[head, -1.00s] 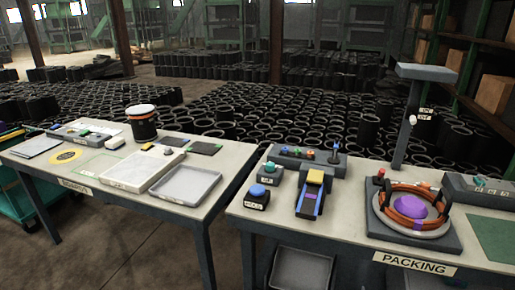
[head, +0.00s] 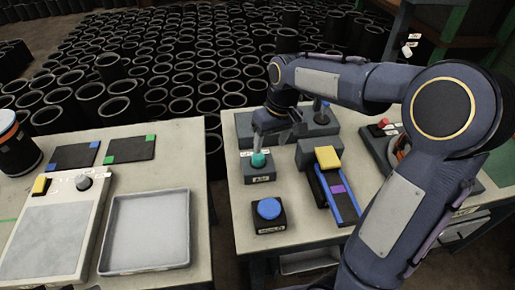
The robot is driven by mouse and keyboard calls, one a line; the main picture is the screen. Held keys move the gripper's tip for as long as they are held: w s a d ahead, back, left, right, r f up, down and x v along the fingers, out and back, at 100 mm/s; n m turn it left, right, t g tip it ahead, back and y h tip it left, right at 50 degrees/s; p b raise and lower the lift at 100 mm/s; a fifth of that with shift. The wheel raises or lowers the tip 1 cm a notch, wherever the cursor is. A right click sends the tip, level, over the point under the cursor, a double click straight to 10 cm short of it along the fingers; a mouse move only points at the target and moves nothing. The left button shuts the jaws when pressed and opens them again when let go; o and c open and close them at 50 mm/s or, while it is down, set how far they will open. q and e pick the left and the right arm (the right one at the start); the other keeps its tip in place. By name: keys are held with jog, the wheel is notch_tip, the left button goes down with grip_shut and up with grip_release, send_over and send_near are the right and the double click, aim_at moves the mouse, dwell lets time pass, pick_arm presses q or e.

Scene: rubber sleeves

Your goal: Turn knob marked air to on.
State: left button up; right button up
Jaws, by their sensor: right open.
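The teal knob (head: 258,160) stands on top of a small grey box (head: 259,171) whose front label seems to read AIR. It is near the back left of the right-hand table. My right gripper (head: 260,147) points down just above the knob, its open fingers at or very near the knob's top. I cannot tell whether they touch it or straddle it. The knob's pointer and any on or off marks are too small to read. My left gripper is not in view.
A blue push button (head: 269,208) on a black box stands in front of the knob box. A small conveyor (head: 338,190) with a yellow block lies to the right. A grey panel (head: 245,123) is behind, partly hidden by my right arm. The left table holds a grey tray (head: 146,232).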

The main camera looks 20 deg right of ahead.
jog(key=g+h, duration=0.1)
send_over(258, 158)
jog(key=shift+w+d+f+n+p, duration=0.15)
jog(key=shift+f+n, duration=0.05)
jog(key=shift+f, duration=0.45)
jog(key=shift+w+d+f+n+p, duration=0.1)
jog(key=shift+w+f+n+p, duration=0.1)
jog(key=shift+f, duration=0.65)
notch_tip(258, 158, down, 8)
jog(key=shift+w+r, duration=0.15)
jog(key=shift+c, duration=0.5)
jog(key=c, duration=0.9)
